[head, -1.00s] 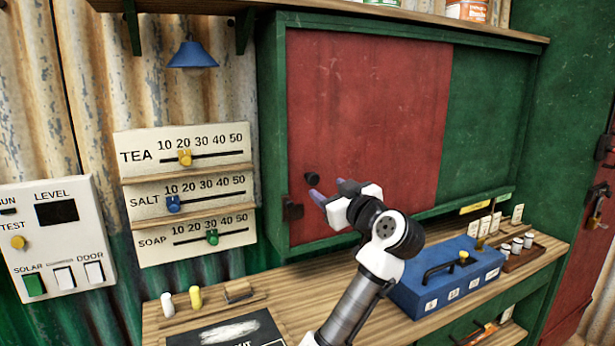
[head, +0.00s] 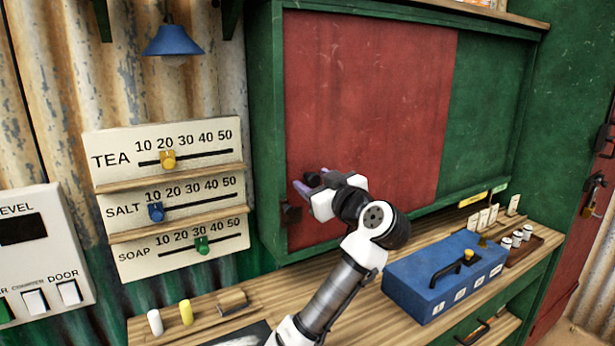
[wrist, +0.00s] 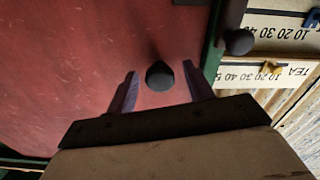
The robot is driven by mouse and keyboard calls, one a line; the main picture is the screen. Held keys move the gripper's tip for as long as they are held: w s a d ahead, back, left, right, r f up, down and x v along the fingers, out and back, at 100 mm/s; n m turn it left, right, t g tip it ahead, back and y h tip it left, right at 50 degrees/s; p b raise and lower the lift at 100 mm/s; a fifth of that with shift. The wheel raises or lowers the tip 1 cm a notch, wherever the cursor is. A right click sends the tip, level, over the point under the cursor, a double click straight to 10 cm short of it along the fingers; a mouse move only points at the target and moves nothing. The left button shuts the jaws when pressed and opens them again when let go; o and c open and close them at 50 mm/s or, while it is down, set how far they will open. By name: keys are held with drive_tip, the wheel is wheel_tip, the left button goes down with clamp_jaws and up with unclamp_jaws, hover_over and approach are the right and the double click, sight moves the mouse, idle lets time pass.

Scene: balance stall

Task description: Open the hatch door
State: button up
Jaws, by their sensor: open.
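The hatch door is a red panel (head: 370,90) set in a green frame (head: 266,130), covering its left part; a green panel (head: 487,120) fills the right part. My gripper (head: 312,183) is open at the red panel's lower left. In the wrist view a dark round knob (wrist: 160,75) on the red panel lies between my two purple fingers, with a gap visible on each side. In the head view my gripper mostly hides that knob. A dark latch-like piece (head: 290,213) sits at the panel's lower left edge; a dark piece also shows beside the frame in the wrist view (wrist: 238,42).
Below is a wooden counter (head: 350,312) with a blue box (head: 440,280) and small jars (head: 515,240). Left are the TEA, SALT and SOAP slider boards (head: 170,190) and a white switch panel (head: 40,255). A blue lamp (head: 172,42) hangs above.

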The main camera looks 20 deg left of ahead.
drive_tip(key=shift+w+a, duration=0.2)
drive_tip(key=shift+a, duration=0.1)
clamp_jaws()
idle(0.4)
